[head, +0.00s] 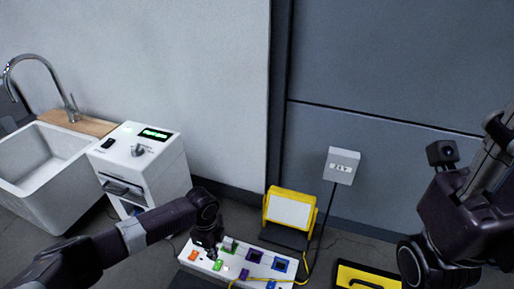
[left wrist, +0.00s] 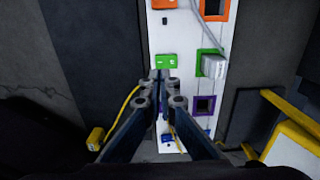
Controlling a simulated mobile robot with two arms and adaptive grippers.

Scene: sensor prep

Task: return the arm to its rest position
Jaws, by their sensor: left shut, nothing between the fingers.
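My left gripper (head: 208,251) is low over the left part of a white board (head: 258,281) in the head view. In the left wrist view its fingers (left wrist: 159,88) are together with nothing between them, over the board (left wrist: 178,28). Their tips appear just beside a green block (left wrist: 166,62); whether they touch it I cannot tell. My right arm is raised at the right edge of the head view. Its gripper (head: 497,150) is partly cut off, and its jaw state is unclear.
The board carries coloured sockets, including a purple one (head: 254,256), and a white plug (left wrist: 214,66) at a green socket. A yellow-framed panel (head: 290,211) stands behind. A yellow case (head: 385,274), white machine (head: 150,170) and sink (head: 50,190) are nearby. Cables run around the board.

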